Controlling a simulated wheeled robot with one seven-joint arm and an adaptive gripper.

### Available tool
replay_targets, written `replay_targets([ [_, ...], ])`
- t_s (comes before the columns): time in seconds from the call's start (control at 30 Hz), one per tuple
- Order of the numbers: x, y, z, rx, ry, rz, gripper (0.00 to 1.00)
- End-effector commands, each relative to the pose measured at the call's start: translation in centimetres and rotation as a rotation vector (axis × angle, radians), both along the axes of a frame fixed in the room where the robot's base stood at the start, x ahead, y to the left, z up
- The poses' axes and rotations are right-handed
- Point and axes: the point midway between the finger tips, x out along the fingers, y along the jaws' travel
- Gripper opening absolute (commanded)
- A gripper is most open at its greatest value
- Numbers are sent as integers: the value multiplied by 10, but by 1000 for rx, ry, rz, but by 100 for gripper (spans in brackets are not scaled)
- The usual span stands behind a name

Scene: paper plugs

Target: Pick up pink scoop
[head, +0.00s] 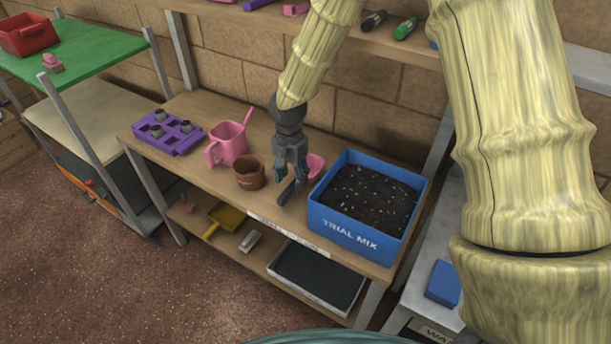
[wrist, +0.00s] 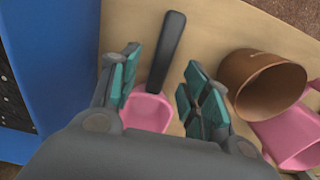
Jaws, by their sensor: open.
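The pink scoop lies on the wooden bench top, between the brown pot (head: 250,173) and the blue tub. Its pink pan (head: 316,168) is partly behind my gripper (head: 291,172) in the head view. In the wrist view the pan (wrist: 147,112) and dark handle (wrist: 167,52) lie between my two teal-padded fingers. My gripper (wrist: 160,72) is open and points down over the scoop, with a finger on each side of it. Nothing is held. I cannot tell exactly how high the fingertips are above the bench.
The blue tub (head: 341,227) of dark soil, marked "TRIAL MIX", stands close right of my gripper. The brown pot (wrist: 262,85) is close on the other side. A pink watering can (head: 229,145) and purple tray (head: 170,143) stand farther left. A shelf (head: 350,38) runs above.

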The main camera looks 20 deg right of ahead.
Motion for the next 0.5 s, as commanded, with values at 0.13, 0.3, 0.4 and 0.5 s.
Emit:
replay_targets([
  [0.13,0,0,-6,0,1,2,46],
  [0.3,0,1,-23,1,3,1,46],
  [0.4,0,1,-33,1,3,1,46],
  [0.5,0,1,-43,0,1,2,46],
])
